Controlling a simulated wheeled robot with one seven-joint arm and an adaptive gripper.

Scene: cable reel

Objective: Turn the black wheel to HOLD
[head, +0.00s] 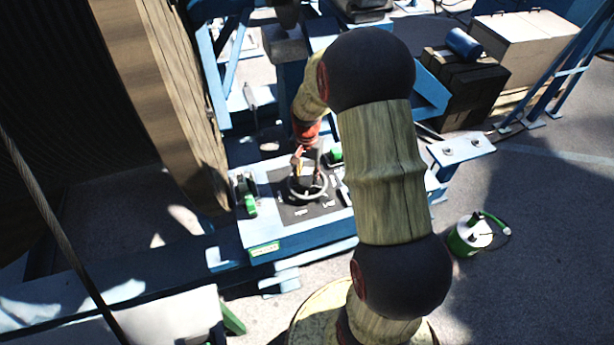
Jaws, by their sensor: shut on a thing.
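The black wheel (320,189) lies on a dark plate (289,214) on top of a blue-and-white control box. Its rim looks grey in the sunlight. Small white labels sit on the plate around it, too small to read, so I cannot tell which one says HOLD or where the wheel points. My gripper (301,168) reaches down over the wheel from above and is shut on it. The fingertips and the exact grip are small and partly hidden.
A green-handled fitting (249,203) is at the box's left side, and a green knob (336,155) is behind the wheel on the right. A large wooden reel flange (165,90) stands close on the left. A green-and-white canister (467,238) stands on the floor at right.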

